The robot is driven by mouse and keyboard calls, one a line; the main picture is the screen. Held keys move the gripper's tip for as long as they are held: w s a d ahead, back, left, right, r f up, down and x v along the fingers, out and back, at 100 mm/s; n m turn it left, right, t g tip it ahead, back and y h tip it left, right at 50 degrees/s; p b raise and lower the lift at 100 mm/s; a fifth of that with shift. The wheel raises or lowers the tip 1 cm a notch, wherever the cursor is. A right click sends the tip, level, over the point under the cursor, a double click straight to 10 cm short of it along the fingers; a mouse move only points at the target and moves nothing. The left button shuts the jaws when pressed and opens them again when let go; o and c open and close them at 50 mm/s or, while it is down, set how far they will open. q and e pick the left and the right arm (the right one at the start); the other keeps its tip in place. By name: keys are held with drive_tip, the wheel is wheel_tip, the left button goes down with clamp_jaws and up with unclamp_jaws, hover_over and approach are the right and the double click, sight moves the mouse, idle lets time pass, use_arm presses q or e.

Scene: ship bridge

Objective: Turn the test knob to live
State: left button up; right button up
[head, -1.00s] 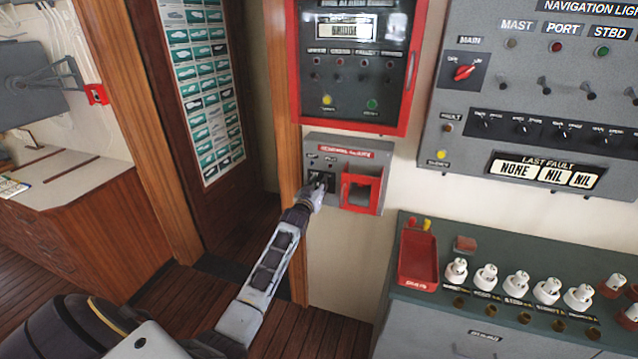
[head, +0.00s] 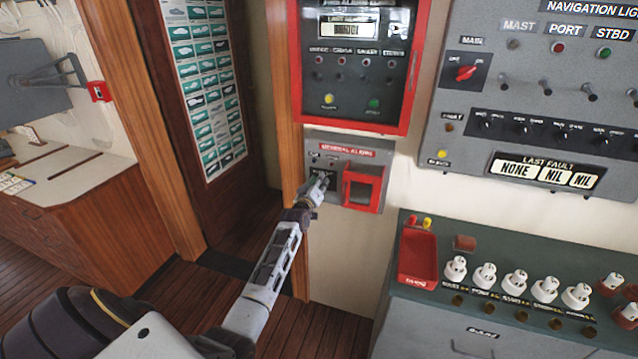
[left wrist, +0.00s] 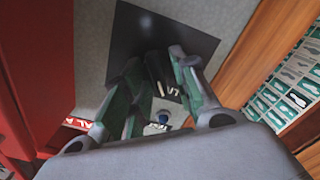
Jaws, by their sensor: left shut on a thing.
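The grey general alarm box (head: 318,148) hangs on the wall below the red-framed panel. Its test knob shows in the left wrist view as a dark knob (left wrist: 157,73) on a black plate (left wrist: 140,30). My left gripper (head: 321,180) reaches up to the left part of the box. In the left wrist view my left gripper (left wrist: 158,80) has its two fingers on either side of the knob, shut on it. The knob's setting is hard to read, as the fingers cover part of its label. My right gripper is not in view.
A red-framed cover (head: 362,188) sits right beside the knob on the same box. The red-framed alarm panel (head: 355,65) is above. A green-topped cabinet (head: 500,265) with a red tray (head: 417,255) and several white lamps stands lower right.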

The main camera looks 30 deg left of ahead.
use_arm(q)
drive_tip(key=o, duration=0.9)
drive_tip(key=v, duration=1.2)
idle(0.4)
drive_tip(key=shift+a, duration=0.1)
drive_tip(key=shift+m, duration=0.3)
idle(0.4)
